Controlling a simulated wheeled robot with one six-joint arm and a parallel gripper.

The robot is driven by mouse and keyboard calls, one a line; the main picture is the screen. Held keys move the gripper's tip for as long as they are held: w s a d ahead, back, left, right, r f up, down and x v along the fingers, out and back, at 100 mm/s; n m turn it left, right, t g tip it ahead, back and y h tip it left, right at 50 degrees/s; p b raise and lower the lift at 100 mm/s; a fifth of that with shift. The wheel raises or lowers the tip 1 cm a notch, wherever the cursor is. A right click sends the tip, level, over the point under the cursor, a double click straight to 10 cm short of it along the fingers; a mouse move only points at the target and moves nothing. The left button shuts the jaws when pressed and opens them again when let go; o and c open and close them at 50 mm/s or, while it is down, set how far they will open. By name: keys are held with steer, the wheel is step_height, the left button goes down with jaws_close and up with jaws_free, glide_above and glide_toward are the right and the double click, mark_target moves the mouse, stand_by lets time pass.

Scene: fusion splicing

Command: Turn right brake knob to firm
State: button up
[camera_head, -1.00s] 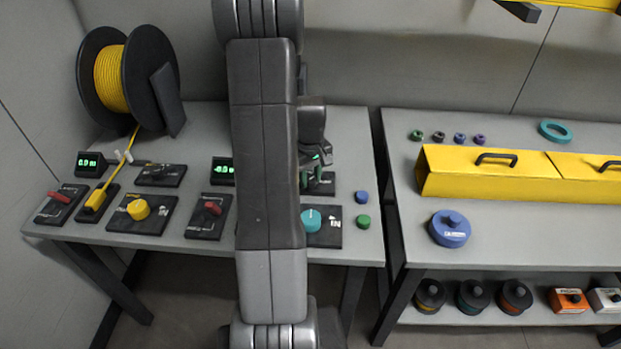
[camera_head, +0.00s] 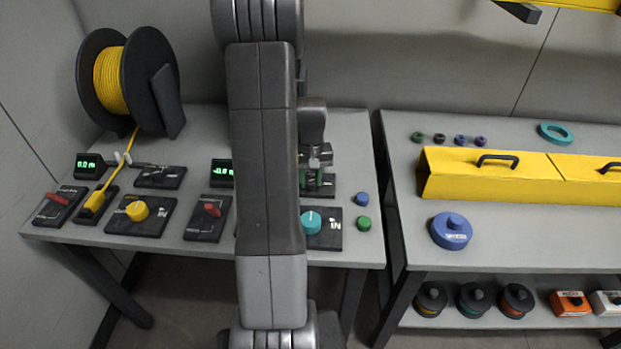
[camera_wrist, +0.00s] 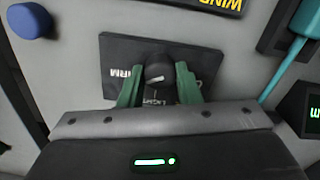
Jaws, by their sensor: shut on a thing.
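The right brake knob (camera_wrist: 158,68) is black and sits on a dark plate (camera_wrist: 118,52) in the wrist view. The plate reads "FIRM" to the left of the knob and what looks like "LIGHT" below it. A small white mark shows on the knob's lower part. My gripper (camera_wrist: 158,80) has its green fingers on both sides of the knob and is shut on it. In the head view my gripper (camera_head: 315,165) is over this plate (camera_head: 326,190), beside my arm, and the knob is hidden there.
A plate with a teal knob (camera_head: 311,222) lies in front, partly behind my arm. Blue (camera_head: 362,199) and green (camera_head: 364,223) caps lie to the right. A teal rod (camera_wrist: 286,66) and a black display (camera_wrist: 300,112) are close by on the right in the wrist view.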

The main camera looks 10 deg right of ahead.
mark_target(311, 181)
steer(key=shift+r, duration=0.1)
steer(key=o, duration=1)
step_height(311, 181, up, 14)
steer(key=shift+f, duration=0.15)
steer(key=shift+f, duration=0.1)
step_height(311, 181, down, 14)
steer(key=shift+r, duration=0.15)
stand_by(0.4)
